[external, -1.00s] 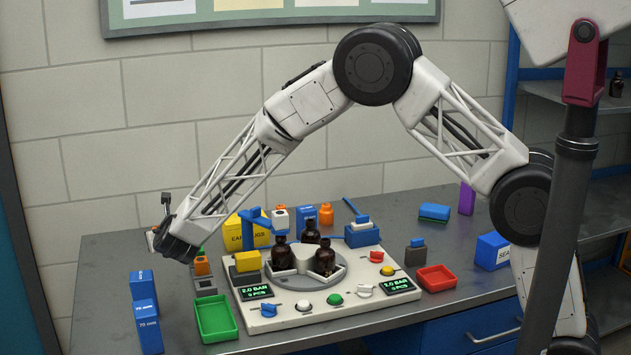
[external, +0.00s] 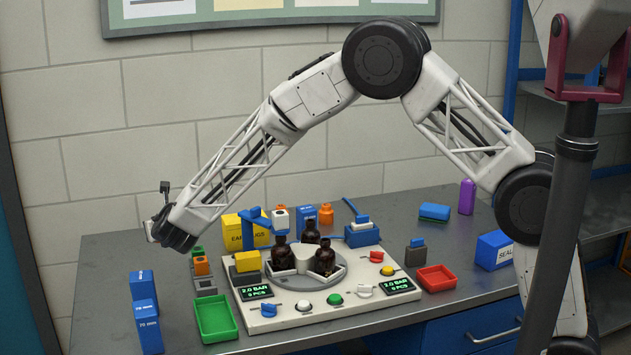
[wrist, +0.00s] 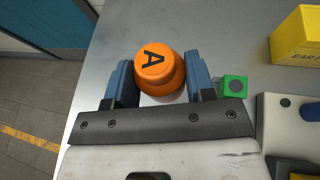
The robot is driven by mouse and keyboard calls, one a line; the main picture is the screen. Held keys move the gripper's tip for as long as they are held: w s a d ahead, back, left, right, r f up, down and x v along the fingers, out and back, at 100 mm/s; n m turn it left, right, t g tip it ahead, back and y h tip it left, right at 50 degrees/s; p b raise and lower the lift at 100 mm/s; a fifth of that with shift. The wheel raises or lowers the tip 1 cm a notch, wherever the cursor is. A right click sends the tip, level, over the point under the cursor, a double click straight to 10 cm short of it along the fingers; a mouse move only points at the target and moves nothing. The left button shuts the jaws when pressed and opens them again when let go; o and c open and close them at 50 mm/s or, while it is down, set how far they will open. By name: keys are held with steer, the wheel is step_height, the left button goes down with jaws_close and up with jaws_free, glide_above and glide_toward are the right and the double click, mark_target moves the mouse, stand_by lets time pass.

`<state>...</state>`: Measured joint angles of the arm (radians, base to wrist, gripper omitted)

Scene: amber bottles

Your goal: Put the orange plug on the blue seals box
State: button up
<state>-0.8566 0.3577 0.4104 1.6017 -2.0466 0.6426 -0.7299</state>
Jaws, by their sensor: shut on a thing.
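An orange plug (wrist: 154,66) with a black letter A on its top shows in the wrist view. My gripper (wrist: 159,84) is shut on it, with a blue finger on each side. In the external view my wrist hides the fingers and the plug, at the far left above the bench.
A control panel (external: 330,297) with amber bottles (external: 326,259) on a round plate fills the middle. A green tray (external: 215,319), a red tray (external: 436,279), blue boxes (external: 148,325) and a yellow earplugs box (external: 238,233) stand around it.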

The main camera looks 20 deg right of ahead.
steer(key=r, duration=0.6)
steer(key=shift+w+d+r, duration=0.1)
steer(key=shift+d, duration=0.15)
steer(key=w+d+r+m+h, duration=0.1)
steer(key=d+m+h, duration=0.25)
steer(key=d, duration=1.35)
steer(key=w+d+r+m+h, duration=0.1)
steer(key=d+r+m+h, duration=0.2)
steer(key=d, duration=1.3)
steer(key=s+d+f+m+g+h, duration=0.1)
steer(key=s+d+m+g+h, duration=0.3)
steer(key=d, duration=1)
steer(key=s+d+m+t+h, duration=0.15)
steer(key=s+d, duration=0.45)
steer(key=d, duration=0.7)
steer(key=s+d+f+m+g+h, duration=0.2)
steer(key=s+d+m+g, duration=0.2)
steer(key=s+d, duration=0.9)
steer(key=s+d+f+m+g+h, duration=0.1)
steer(key=s+d+m+g+h, duration=0.3)
steer(key=s+d, duration=0.9)
step_height(320, 180, down, 5)
steer(key=s+a+n+y, duration=0.1)
steer(key=s, duration=0.1)
steer(key=shift+a+f, duration=0.15)
steer(key=shift+a, duration=0.25)
